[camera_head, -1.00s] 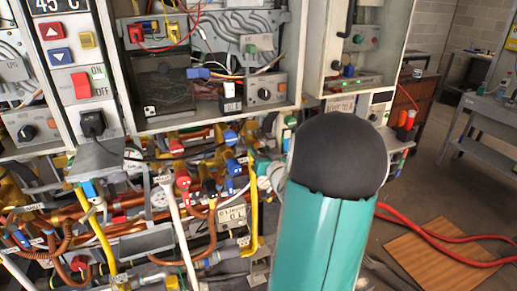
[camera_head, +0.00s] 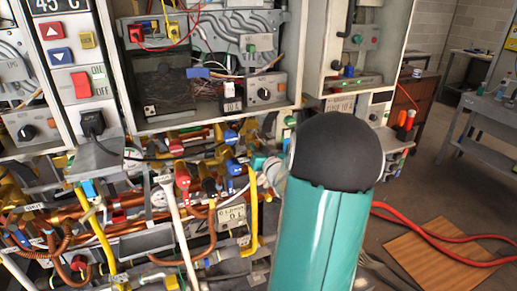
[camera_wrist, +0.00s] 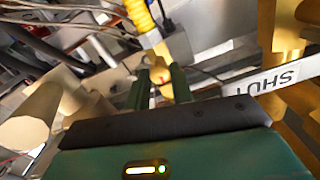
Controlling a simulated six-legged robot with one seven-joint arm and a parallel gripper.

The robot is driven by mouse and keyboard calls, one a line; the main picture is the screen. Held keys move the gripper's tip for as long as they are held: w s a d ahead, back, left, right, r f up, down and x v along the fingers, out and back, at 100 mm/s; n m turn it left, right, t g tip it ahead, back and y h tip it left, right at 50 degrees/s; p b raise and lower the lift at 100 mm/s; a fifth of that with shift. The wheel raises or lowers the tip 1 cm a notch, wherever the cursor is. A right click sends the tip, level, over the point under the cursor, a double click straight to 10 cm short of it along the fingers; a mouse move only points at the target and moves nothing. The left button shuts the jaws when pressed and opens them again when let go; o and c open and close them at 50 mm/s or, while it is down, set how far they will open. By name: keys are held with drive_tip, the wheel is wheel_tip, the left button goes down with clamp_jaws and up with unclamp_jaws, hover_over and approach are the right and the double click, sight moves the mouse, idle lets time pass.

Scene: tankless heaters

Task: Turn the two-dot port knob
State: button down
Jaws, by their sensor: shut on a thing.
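My gripper (camera_wrist: 160,92) has two green fingers, close together on a small brass-coloured knob (camera_wrist: 159,72) in the middle of the wrist view. The fingers hide its sides, and I cannot make out any dots on it. A white fitting with a yellow hose (camera_wrist: 138,15) stands just beyond the knob. In the head view my large teal arm link with its black cap covers much of the area right of the pipes, and the fingertips cannot be made out there.
A white "SHUT" label (camera_wrist: 275,80) lies right of the fingers, beside brass pipework (camera_wrist: 296,105). In the head view, red (camera_head: 182,178) and blue (camera_head: 233,166) valve handles crowd the copper pipes. An open electrical cabinet (camera_head: 208,118) stands above.

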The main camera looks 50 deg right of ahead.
drive_tip(key=shift+n, duration=9.3)
drive_tip(key=c, duration=1.2)
unclamp_jaws()
drive_tip(key=shift+s, duration=0.1)
drive_tip(key=v, duration=1.3)
drive_tip(key=shift+s+a, duration=0.2)
drive_tip(key=shift+s, duration=0.05)
